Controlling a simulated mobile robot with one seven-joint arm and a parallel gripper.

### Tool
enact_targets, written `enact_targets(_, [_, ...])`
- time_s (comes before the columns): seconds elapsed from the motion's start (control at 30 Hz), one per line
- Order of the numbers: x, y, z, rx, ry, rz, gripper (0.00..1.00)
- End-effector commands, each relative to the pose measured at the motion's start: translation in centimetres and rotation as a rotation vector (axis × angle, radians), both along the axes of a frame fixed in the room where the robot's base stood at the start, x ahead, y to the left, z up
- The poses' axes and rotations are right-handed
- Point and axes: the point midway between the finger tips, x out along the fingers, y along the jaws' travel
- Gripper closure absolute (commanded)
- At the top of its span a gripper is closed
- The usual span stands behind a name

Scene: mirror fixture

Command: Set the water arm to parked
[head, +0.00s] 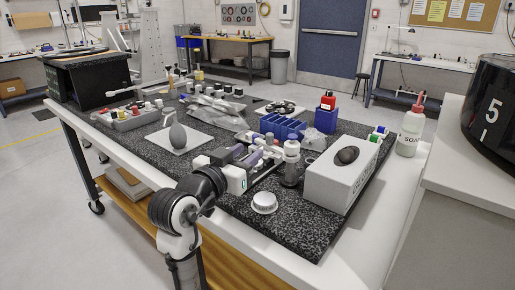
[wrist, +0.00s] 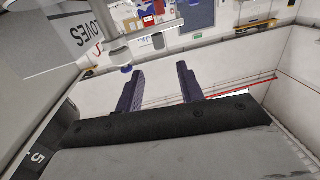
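I cannot surely make out the water arm in either view. A pale rod-like arm (head: 118,92) sticks out beside a black-topped box (head: 88,78) at the far left of the bench; I cannot tell whether it is the water arm or how it is set. My gripper (head: 265,150) is over the middle of the speckled bench top, left of a white bottle (head: 292,147) and well apart from the rod. In the wrist view my gripper (wrist: 160,69) has its two dark purple fingers spread, with nothing between them.
A white glove box (head: 326,187) with a dark object on top stands right of my gripper. A soap bottle (head: 410,132) and black numbered drum (head: 490,105) stand at right.

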Motion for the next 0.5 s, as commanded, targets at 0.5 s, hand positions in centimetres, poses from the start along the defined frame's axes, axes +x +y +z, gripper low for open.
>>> enact_targets(0.5, [-2.0,1.1,0.0,0.0,0.0,-0.001,0.64])
